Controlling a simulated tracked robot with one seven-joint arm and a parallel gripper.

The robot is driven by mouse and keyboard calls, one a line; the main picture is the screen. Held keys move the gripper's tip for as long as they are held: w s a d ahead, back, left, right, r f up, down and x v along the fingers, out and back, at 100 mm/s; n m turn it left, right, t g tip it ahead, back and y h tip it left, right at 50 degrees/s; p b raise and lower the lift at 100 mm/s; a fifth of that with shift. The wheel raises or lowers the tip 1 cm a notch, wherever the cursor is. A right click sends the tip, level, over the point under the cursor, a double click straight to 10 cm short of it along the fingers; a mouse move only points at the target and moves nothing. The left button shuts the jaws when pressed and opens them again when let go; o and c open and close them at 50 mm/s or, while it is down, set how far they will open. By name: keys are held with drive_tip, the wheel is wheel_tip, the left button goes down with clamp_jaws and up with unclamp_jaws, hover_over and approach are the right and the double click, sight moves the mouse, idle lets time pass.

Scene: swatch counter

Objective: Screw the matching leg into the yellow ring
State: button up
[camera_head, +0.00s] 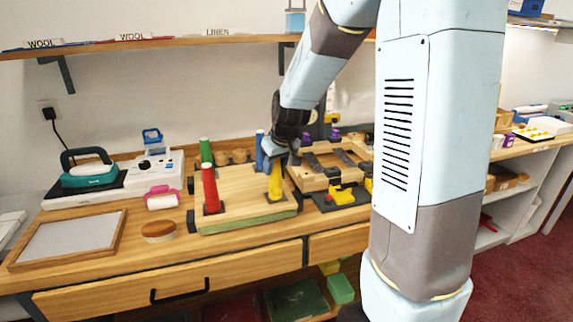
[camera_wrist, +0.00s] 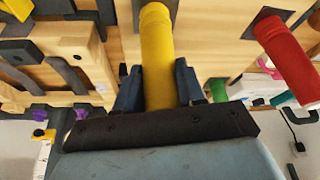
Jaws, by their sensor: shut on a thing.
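My gripper (camera_head: 276,158) is shut on a yellow leg (camera_head: 275,184). In the wrist view its fingers (camera_wrist: 158,90) close on both sides of the yellow leg (camera_wrist: 157,50). The leg looks about upright over the front right corner of a wooden board (camera_head: 242,190). I cannot tell whether its lower end touches the board, and no yellow ring can be made out there. A red leg (camera_head: 210,188) stands at the board's front left corner on a dark square. A green leg (camera_head: 206,150) and a blue leg (camera_head: 260,148) stand at the back.
Right of the board is a wooden frame (camera_head: 318,178) with dark clamps and yellow and purple parts. To the left are a round brush (camera_head: 158,231), a pink-handled roller (camera_head: 162,200), a framed panel (camera_head: 70,240) and an iron (camera_head: 88,172). A shelf (camera_head: 150,43) hangs above.

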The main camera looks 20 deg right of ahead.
drive_tip(key=shift+m+h, duration=0.65)
drive_tip(key=shift+m, duration=1)
drive_tip(key=shift+m+h, duration=0.65)
drive_tip(key=shift+m, duration=1)
drive_tip(key=o, duration=0.8)
